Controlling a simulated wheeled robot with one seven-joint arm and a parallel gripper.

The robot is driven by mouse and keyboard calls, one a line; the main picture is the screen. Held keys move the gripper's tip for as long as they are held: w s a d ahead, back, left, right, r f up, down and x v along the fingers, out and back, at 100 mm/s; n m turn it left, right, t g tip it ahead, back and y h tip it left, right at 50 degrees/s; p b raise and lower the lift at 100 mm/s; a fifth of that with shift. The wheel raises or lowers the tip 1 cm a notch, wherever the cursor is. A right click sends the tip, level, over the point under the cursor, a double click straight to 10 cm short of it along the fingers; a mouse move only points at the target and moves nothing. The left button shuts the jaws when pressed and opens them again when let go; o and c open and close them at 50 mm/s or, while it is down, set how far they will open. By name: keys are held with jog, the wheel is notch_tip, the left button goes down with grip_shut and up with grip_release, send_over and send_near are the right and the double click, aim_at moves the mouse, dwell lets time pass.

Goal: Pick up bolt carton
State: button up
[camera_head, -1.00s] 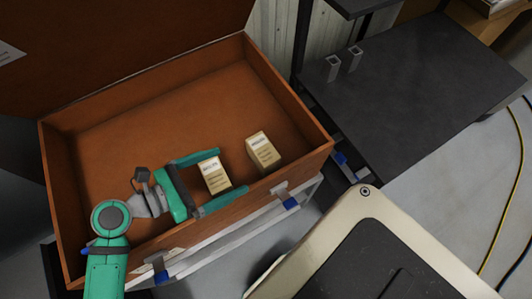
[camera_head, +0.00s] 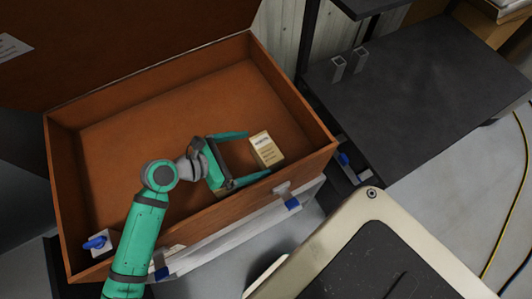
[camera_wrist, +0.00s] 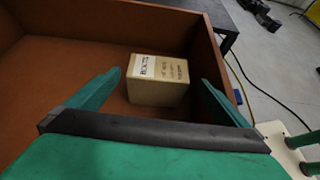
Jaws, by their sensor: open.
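A small tan carton with printed labels (camera_head: 267,149) stands in the right part of the brown open box (camera_head: 291,96). It also shows in the wrist view (camera_wrist: 158,80), just beyond and between my fingertips. My gripper (camera_head: 257,153) is open and empty, its two green fingers pointing at this carton from the left. I cannot tell whether the fingertips touch the labelled carton.
A raised lid (camera_head: 120,40) stands behind. A dark table (camera_head: 430,90) stands to the right.

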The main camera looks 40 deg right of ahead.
aim_at(261, 150)
jog(key=shift+x, duration=2.2)
jog(key=shift+w+d+r, duration=0.1)
jog(key=c, duration=1.3)
jog(key=shift+r, duration=0.1)
